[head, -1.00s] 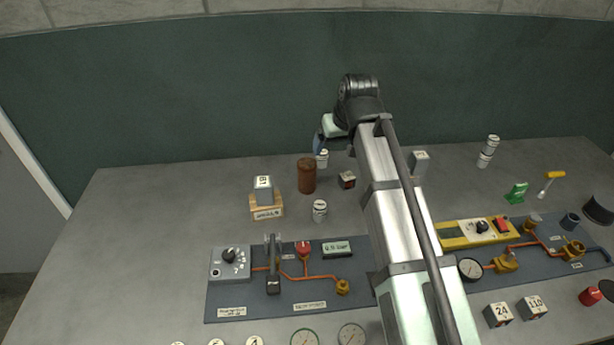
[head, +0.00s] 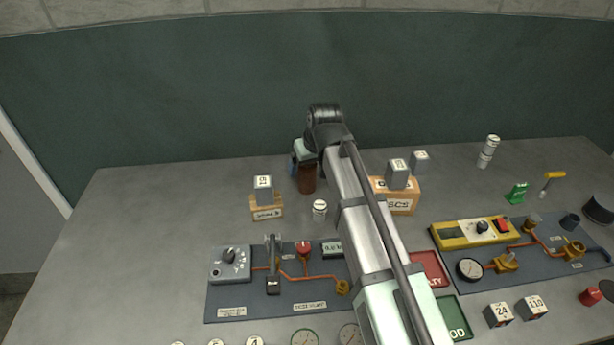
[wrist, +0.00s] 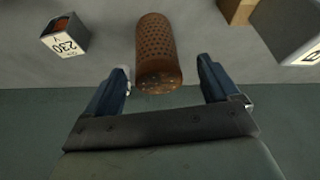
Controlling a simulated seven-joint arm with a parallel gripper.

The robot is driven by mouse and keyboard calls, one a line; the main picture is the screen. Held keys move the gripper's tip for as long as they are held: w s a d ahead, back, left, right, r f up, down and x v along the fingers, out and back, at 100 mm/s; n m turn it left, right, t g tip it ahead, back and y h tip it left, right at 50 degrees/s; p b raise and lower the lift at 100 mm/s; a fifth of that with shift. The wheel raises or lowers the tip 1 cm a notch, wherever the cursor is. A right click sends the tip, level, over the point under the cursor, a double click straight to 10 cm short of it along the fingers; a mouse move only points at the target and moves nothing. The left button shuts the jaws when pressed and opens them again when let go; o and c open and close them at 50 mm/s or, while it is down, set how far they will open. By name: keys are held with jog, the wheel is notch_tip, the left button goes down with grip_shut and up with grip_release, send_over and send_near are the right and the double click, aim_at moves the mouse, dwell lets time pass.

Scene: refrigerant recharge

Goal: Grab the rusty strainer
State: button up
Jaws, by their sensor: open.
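The rusty strainer is a brown perforated cylinder (head: 307,180) standing upright at the back of the table, left of the middle, in the head view. In the wrist view the strainer (wrist: 157,52) lies between and just beyond the two blue fingers. My gripper (wrist: 165,80) is open, with a clear gap on both sides of the strainer, and the fingers do not appear to touch it.
A grey block on a wooden stand (head: 266,212) is left of the strainer. A white-banded cylinder (head: 319,210) stands in front of it. A small block labelled 230 (wrist: 66,36) shows in the wrist view. Grey blocks and a cardboard box (head: 402,203) stand to the right.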

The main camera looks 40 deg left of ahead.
jog(key=shift+w+x, duration=0.15)
jog(key=shift+x, duration=1.25)
jog(key=shift+w+x, duration=0.1)
jog(key=shift+x, duration=1.3)
jog(key=shift+a+r, duration=0.1)
jog(key=c, duration=1.2)
